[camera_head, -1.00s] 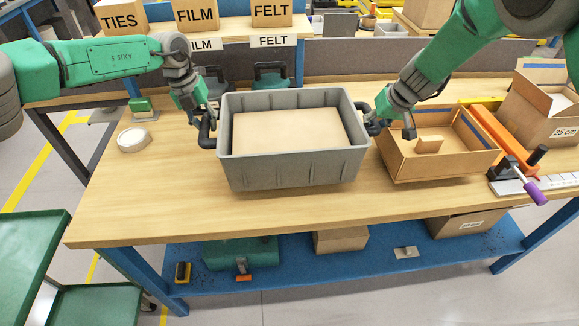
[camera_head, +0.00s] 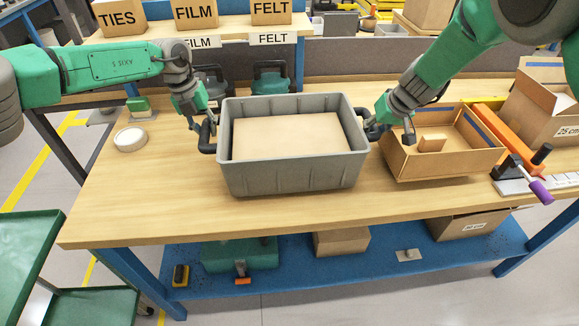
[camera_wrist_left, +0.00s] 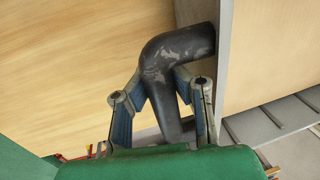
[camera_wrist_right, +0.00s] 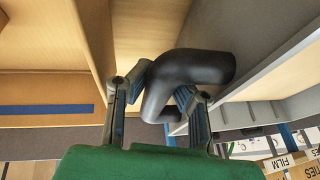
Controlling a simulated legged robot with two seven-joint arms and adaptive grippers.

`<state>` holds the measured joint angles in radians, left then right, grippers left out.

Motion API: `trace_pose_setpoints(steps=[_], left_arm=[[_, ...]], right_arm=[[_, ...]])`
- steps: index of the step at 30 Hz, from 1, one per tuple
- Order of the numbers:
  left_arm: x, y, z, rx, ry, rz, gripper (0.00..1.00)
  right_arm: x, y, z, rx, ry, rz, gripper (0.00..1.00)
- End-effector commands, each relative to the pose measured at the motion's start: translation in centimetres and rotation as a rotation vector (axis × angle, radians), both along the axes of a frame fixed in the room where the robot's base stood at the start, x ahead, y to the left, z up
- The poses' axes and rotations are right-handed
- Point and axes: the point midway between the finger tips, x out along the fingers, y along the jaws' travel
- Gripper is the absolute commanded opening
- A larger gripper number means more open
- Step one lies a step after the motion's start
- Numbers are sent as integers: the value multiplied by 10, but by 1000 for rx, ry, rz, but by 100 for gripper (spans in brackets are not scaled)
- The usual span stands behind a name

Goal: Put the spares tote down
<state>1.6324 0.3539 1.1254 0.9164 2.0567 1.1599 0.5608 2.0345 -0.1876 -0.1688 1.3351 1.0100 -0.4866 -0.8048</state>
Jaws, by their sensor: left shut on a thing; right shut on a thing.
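The grey spares tote (camera_head: 292,179) is upright over the middle of the workbench (camera_head: 150,205), with a flat brown carton (camera_head: 287,137) inside it. I cannot tell whether its base touches the bench top. My left gripper (camera_head: 207,122) is shut on the tote's black left handle (camera_head: 206,136); the left wrist view shows its fingers (camera_wrist_left: 160,95) around the handle (camera_wrist_left: 172,60). My right gripper (camera_head: 378,120) is shut on the right handle, partly hidden in the head view; the right wrist view shows its fingers (camera_wrist_right: 160,88) around the handle (camera_wrist_right: 190,68).
An open cardboard box (camera_head: 440,162) stands close to the tote's right side. A tape roll (camera_head: 130,139) lies at the left. Bare bench top lies left of and in front of the tote. A green cart (camera_head: 30,240) stands front left.

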Motion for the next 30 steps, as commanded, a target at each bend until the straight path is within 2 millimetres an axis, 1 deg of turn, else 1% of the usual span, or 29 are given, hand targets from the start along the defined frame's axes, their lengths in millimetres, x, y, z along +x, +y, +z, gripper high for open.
trace_pose_setpoints(steps=[1,20,21,22,30], left_arm=[[3,6,1,6,-6,9,0],[3,6,-14,6,-6,9,0],[1,7,-17,9,0,7,24],[1,7,-17,9,0,7,34],[2,3,-17,4,2,4,34]], right_arm=[[3,-6,2,-8,-10,-9,0],[3,-6,-13,-8,-11,-8,0],[1,-6,-16,-8,-3,-7,26],[1,-6,-15,-8,-3,-7,37],[2,-3,-17,-4,0,-3,37]])
